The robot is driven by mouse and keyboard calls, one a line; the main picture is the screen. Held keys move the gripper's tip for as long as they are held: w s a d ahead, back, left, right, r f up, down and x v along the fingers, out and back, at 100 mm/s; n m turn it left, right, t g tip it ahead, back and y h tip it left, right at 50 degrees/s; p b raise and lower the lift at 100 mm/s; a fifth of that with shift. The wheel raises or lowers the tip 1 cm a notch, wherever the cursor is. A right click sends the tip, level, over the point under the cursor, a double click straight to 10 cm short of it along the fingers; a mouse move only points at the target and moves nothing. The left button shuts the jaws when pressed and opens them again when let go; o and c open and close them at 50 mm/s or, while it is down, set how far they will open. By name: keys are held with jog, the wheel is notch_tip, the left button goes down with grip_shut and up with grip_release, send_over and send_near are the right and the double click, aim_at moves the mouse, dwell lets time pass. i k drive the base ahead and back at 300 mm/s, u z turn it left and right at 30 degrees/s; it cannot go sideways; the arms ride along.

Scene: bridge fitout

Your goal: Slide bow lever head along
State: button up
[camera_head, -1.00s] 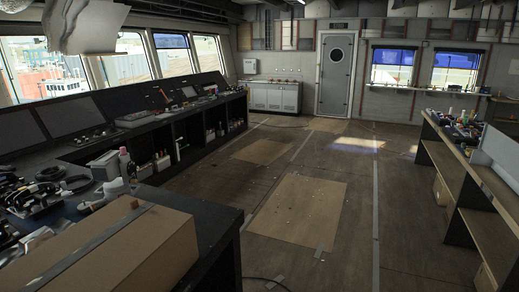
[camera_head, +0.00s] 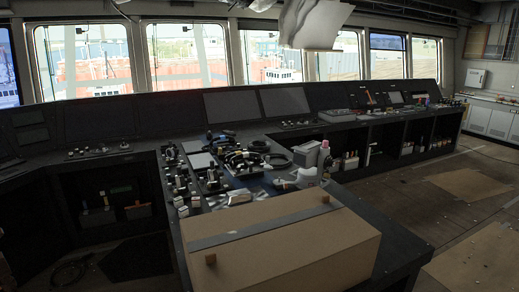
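Several small dark levers with pale parts stand on the console extension in the middle of the head view. One lever group (camera_head: 180,182) is at its left edge and another lever (camera_head: 212,178) stands just right of it. They are small here, and I cannot tell which is the bow lever or where its head sits along its travel. My gripper is not in view.
A large cardboard box (camera_head: 280,262) with a grey strip lies at the near end of the extension. Open floor (camera_head: 400,195) lies to the right. White sheeting (camera_head: 312,22) hangs above.

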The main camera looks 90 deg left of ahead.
aim_at(172, 154)
jog(key=u, duration=0.85)
jog(key=i, duration=5.2)
jog(key=u, duration=2.55)
jog(key=i, duration=2.55)
jog(key=z, duration=0.05)
